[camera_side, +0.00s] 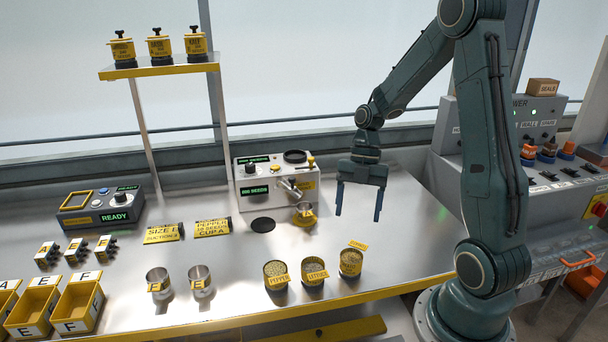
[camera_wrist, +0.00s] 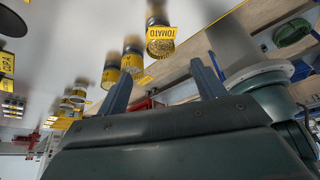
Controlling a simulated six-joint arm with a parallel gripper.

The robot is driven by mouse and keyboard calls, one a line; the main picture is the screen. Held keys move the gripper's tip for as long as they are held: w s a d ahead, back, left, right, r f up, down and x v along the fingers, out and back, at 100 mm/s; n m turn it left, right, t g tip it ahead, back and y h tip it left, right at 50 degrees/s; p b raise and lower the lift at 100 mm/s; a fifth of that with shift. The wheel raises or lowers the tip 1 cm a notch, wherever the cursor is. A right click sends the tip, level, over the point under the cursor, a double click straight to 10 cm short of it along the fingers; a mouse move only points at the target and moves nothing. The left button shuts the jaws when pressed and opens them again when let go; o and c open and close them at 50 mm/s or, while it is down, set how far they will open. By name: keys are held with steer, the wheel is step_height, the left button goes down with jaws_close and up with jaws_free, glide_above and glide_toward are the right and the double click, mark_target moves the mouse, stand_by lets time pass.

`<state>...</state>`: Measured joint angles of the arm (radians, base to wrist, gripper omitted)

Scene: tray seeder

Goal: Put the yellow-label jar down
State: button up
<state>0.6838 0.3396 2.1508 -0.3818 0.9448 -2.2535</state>
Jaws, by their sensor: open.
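Three open seed jars with yellow labels stand upright on the metal bench at front centre in the side view: the pepper jar (camera_side: 276,277), the lettuce jar (camera_side: 315,272) and the tomato jar (camera_side: 350,263). The tomato jar's label sits high at its rim. The tomato jar (camera_wrist: 160,38) also shows in the wrist view, beyond the fingertips. My gripper (camera_side: 359,212) is open and empty, pointing down above the bench behind the tomato jar and apart from every jar. Its two fingers (camera_wrist: 160,73) show with nothing between them in the wrist view.
A seed counter (camera_side: 277,182) with a small cup (camera_side: 304,213) at its front stands behind the jars. Two metal cups (camera_side: 200,281) stand left of them. Yellow-rimmed bins (camera_side: 78,302) are at front left. A shelf (camera_side: 165,68) holds three yellow jars. The bench right of the tomato jar is clear.

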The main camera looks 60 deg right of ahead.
steer(key=shift+r, duration=0.15)
stand_by(0.5)
steer(key=s+a+r+m+t+h, duration=0.2)
steer(key=s+a+r+m+t, duration=0.1)
steer(key=a+r+m, duration=0.3)
steer(key=s+a+r+m+t+h, duration=0.2)
steer(key=s+a+r+m, duration=0.4)
steer(key=m, duration=0.9)
step_height(320, 180, up, 4)
steer(key=shift+s+a+f+t, duration=0.1)
steer(key=shift+s+a+t, duration=0.1)
steer(key=shift+a+t, duration=0.65)
